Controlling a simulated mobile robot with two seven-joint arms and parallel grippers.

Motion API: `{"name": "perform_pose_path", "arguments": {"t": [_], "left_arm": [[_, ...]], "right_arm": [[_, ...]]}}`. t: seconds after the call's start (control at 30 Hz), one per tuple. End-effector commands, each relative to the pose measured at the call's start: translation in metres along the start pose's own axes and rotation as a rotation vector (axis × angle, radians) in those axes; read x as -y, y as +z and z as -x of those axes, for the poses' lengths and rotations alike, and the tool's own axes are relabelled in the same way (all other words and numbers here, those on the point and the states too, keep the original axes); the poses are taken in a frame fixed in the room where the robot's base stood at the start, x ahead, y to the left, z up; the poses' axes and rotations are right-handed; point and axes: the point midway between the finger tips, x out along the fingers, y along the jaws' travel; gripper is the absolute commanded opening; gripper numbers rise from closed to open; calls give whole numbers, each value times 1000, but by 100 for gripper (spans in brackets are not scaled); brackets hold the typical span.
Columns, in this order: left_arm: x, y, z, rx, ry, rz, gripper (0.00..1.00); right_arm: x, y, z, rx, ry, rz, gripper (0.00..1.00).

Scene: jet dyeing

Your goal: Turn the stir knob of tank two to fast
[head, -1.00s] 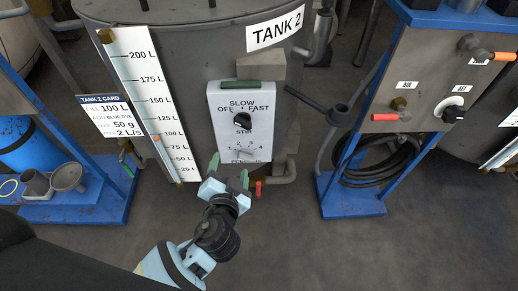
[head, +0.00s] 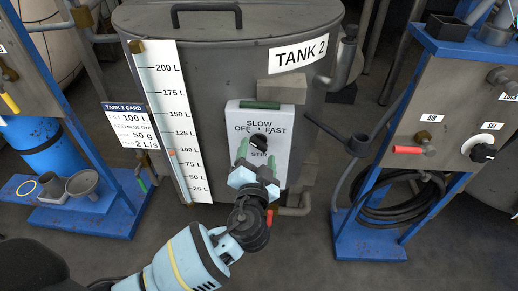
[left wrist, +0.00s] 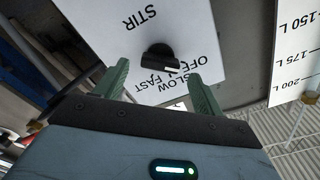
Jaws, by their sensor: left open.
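The tank two stir knob (head: 258,142) is a black knob on the white control box (head: 283,128) on the tank's front, below the labels SLOW, OFF and FAST. It also shows in the left wrist view (left wrist: 160,55), where the labels appear upside down. Which label it points at is not clear. My left gripper (head: 256,158) is open, its green fingers (left wrist: 159,72) pointing at the box. In the left wrist view the knob lies in the gap just beyond the fingertips, apparently untouched. My gripper hides the box's lower part. My right gripper is not in view.
Grey tank two (head: 220,60) stands behind the box, with a white litre scale (head: 172,110) to its left. A blue-framed stand (head: 365,215) with a red-handled valve (head: 408,150) and coiled hose is at the right. Grey floor in front is clear.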

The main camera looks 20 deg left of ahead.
Motion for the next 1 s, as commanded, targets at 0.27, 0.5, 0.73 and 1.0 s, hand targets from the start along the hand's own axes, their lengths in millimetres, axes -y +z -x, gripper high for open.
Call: {"name": "perform_pose_path", "arguments": {"t": [0.27,0.5,0.73,1.0], "left_arm": [[0,0,-24,-1,0,-1,69],[0,0,-26,0,1,-1,69],[0,0,-26,0,1,-1,46],[0,0,-26,0,1,-2,24]], "right_arm": [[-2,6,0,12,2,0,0],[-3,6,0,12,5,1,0],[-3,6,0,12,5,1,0],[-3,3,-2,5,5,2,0]]}}
